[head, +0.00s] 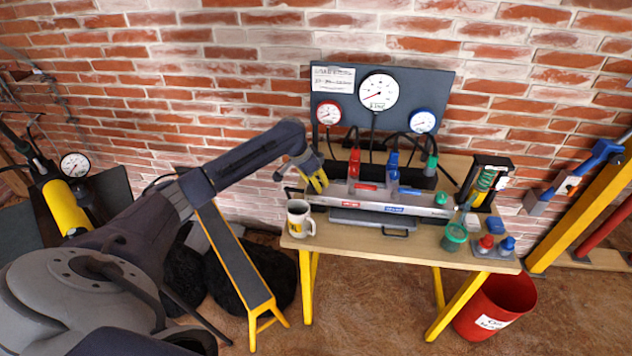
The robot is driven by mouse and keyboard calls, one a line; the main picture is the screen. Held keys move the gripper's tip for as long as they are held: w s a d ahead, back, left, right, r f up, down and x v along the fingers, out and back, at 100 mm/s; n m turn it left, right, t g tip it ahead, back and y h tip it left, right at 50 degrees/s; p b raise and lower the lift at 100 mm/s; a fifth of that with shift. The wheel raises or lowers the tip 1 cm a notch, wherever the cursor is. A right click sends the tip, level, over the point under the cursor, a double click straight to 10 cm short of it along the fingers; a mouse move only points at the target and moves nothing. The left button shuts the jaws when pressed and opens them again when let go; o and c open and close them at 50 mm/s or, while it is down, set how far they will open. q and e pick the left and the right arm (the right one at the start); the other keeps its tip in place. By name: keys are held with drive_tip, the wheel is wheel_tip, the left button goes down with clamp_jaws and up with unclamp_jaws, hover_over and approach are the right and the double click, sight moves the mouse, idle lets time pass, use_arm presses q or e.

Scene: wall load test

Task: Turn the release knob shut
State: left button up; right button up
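A grey manifold block (385,203) with red and blue labels lies on the wooden bench. My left gripper (319,182), with yellow fingers, points down over the manifold's left end, left of the red lever. Its fingers look close together, but the gap is too small to judge. It is apart from the green knob. My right gripper is out of view.
A dark panel with a white gauge (378,92), a red gauge (328,113) and a blue gauge (423,121) stands behind the manifold. A mug (299,219) is at the bench's left edge. A red bucket (497,303) is below.

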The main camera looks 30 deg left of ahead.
use_arm(q)
drive_tip(key=shift+c, duration=1)
drive_tip(key=shift+m, duration=0.3)
drive_tip(key=m+h, duration=0.1)
drive_tip(key=m, duration=0.2)
drive_tip(key=shift+a+g, duration=0.1)
drive_tip(key=shift+g, duration=0.2)
drive_tip(key=m, duration=0.2)
drive_tip(key=m+g+h, duration=0.1)
drive_tip(key=m, duration=0.2)
drive_tip(key=shift+g+h, duration=0.3)
drive_tip(key=m+g, duration=0.1)
drive_tip(key=m, duration=0.3)
drive_tip(key=shift+m+g, duration=0.4)
drive_tip(key=m+g, duration=0.1)
drive_tip(key=m, duration=0.3)
drive_tip(key=shift+g, duration=0.3)
drive_tip(key=shift+f+m, duration=0.1)
drive_tip(key=shift+m, duration=0.3)
drive_tip(key=o, duration=1.2)
drive_tip(key=shift+o, duration=0.2)
drive_tip(key=v, duration=1.2)
